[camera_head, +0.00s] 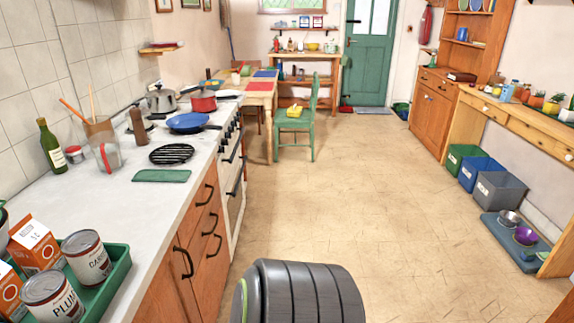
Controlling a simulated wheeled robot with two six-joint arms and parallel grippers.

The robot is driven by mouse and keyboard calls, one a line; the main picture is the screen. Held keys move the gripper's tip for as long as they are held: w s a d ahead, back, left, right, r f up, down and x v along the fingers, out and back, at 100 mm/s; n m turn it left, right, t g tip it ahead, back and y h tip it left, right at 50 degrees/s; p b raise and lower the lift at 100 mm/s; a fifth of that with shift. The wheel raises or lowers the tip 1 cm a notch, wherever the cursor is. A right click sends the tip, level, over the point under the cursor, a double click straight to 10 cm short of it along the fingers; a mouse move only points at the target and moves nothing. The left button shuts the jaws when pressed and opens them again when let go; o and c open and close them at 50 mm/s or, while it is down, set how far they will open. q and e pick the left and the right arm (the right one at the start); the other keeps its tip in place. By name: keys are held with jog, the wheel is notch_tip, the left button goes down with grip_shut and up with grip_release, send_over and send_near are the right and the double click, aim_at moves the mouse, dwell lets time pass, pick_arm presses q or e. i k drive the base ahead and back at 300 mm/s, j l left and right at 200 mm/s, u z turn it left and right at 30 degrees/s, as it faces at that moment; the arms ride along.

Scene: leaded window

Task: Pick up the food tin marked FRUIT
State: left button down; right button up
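I see no tin that reads FRUIT. A green tray (120,274) stands on the counter at the lower left. In it stand a white-labelled tin reading CARR (87,256) and, nearer, one reading PLUM (53,297). The rest of each word is turned away or cut off. Orange and white cartons (35,243) stand to their left. The tray runs off the bottom left of the picture, so part of its contents is hidden. Neither gripper is in view. A dark grey ribbed part at the bottom centre looks like part of my own body.
The pale counter (160,215) holds a green bottle (51,147), a utensil jar (104,150), a black trivet (172,154) and a blue pan (189,122). A green chair (297,122) stands farther back. The tiled floor (390,210) is clear in the middle. Bins and bowls line the right wall.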

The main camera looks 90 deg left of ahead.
aim_at(48, 294)
jog(key=u, duration=0.45)
jog(key=i+j+u, duration=0.1)
jog(key=u, duration=0.85)
jog(key=i+u, duration=0.1)
jog(key=u, duration=0.85)
jog(key=i+l+u, duration=0.1)
jog(key=u, duration=0.85)
jog(key=k+j+u, duration=0.1)
jog(key=u, duration=0.3)
jog(key=k+j+u, duration=0.15)
jog(key=u, duration=0.25)
jog(key=k+j+u, duration=0.1)
jog(key=u, duration=0.3)
jog(key=i+l+u, duration=0.15)
jog(key=l+u, duration=0.65)
jog(key=i+l+u, duration=0.1)
jog(key=l+u, duration=0.3)
jog(key=j, duration=0.1)
